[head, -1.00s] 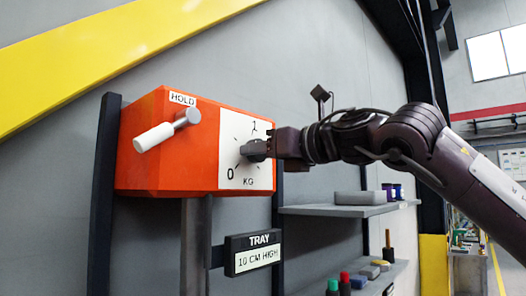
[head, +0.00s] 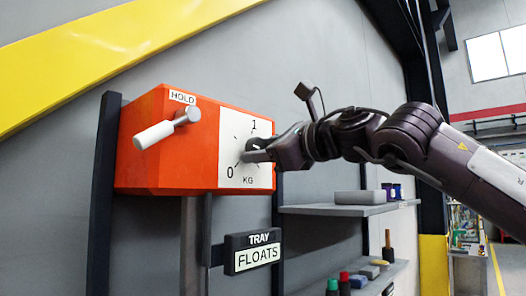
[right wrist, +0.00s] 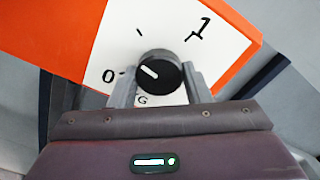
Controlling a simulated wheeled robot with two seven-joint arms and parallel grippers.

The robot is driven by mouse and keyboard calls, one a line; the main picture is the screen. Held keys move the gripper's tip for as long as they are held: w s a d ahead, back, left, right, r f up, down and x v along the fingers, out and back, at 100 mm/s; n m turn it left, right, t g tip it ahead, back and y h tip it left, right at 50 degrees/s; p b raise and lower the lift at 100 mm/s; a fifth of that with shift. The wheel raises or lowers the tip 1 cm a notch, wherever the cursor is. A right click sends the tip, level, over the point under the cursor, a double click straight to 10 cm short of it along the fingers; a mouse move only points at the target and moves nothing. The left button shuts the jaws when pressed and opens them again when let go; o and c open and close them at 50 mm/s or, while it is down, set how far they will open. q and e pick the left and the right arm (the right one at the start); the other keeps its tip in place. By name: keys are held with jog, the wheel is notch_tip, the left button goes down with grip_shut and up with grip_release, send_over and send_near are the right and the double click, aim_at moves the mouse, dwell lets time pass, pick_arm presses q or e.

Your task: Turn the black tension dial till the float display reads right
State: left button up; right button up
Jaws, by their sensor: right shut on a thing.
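The black tension dial (head: 251,146) sits on the white scale plate (head: 232,130) of an orange box (head: 165,150). My right gripper (head: 258,154) is shut on the dial, and the right wrist view shows a finger on either side of the black dial (right wrist: 158,73). The dial's white mark points up and left in that view, between the 0 and a tick short of the 1. The float display (head: 254,252) below the box reads "TRAY" and "FLOATS". My left gripper is not in view.
A white-handled HOLD lever (head: 166,130) sticks out of the box's front, left of the scale. Shelves (head: 340,209) with small boxes and bottles stand to the right, below my right arm. A dark post (head: 103,195) stands at the box's left.

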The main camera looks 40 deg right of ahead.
jog(key=shift+r+n, duration=0.1)
jog(key=shift+n, duration=0.2)
jog(key=o, duration=1)
jog(key=s+b, duration=0.1)
jog(key=s, duration=0.1)
jog(key=s+b, duration=0.1)
jog(key=s, duration=0.2)
jog(key=s+b, duration=0.1)
jog(key=s, duration=0.2)
jog(key=shift+d+b, duration=0.3)
jog(key=shift+d, duration=0.05)
jog(key=shift+w, duration=0.1)
